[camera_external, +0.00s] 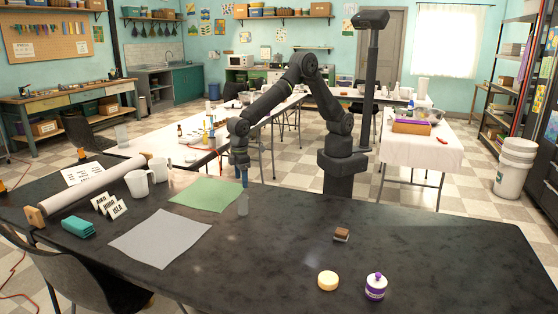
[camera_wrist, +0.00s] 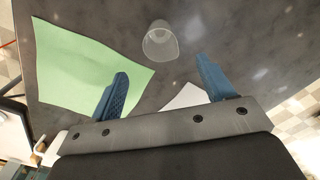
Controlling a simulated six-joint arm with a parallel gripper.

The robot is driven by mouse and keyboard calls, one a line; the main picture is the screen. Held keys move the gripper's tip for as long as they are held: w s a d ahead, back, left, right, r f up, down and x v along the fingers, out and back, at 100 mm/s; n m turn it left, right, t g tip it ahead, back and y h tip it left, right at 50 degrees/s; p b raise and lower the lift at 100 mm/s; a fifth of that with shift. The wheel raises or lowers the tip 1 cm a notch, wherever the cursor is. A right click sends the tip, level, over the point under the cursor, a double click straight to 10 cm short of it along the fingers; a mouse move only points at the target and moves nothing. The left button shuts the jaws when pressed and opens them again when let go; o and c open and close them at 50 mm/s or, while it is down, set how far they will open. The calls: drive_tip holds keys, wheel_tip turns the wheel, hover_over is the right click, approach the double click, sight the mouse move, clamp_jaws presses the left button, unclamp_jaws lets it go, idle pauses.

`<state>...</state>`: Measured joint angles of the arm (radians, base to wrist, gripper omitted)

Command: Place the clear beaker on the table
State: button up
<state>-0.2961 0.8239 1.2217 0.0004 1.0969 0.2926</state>
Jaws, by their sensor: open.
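The clear beaker (camera_external: 242,206) stands on the dark table (camera_external: 300,240), just right of the green sheet. It also shows in the wrist view (camera_wrist: 160,43), at the top middle. My gripper (camera_external: 243,181) is low, just behind and above the beaker in the external view. In the wrist view, the blue fingers of my gripper (camera_wrist: 162,68) are spread apart and nothing is between them. The beaker is beyond the fingertips, roughly centred on the gap.
The green sheet (camera_external: 206,195) and a grey sheet (camera_external: 160,238) lie flat to the left.

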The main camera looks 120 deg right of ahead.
wheel_tip(320, 180, up, 5)
drive_tip(key=s+d+f+n+t+y, duration=0.1)
drive_tip(key=s+d+f+n+t, duration=0.15)
drive_tip(key=d+f+t, duration=0.4)
drive_tip(key=s+r+n+t+y, duration=0.2)
drive_tip(key=s+r+t+y, duration=0.3)
drive_tip(key=s, duration=0.7)
drive_tip(key=t+h, duration=0.1)
approach(247, 196)
drive_tip(key=x, duration=0.7)
drive_tip(key=shift+w+d, duration=0.3)
drive_tip(key=shift+w, duration=0.1)
drive_tip(key=x, duration=0.5)
drive_tip(key=shift+a+f, duration=0.3)
drive_tip(key=shift+a, duration=0.1)
drive_tip(key=c, duration=1.1)
drive_tip(key=shift+r, duration=0.1)
drive_tip(key=shift+c, duration=0.2)
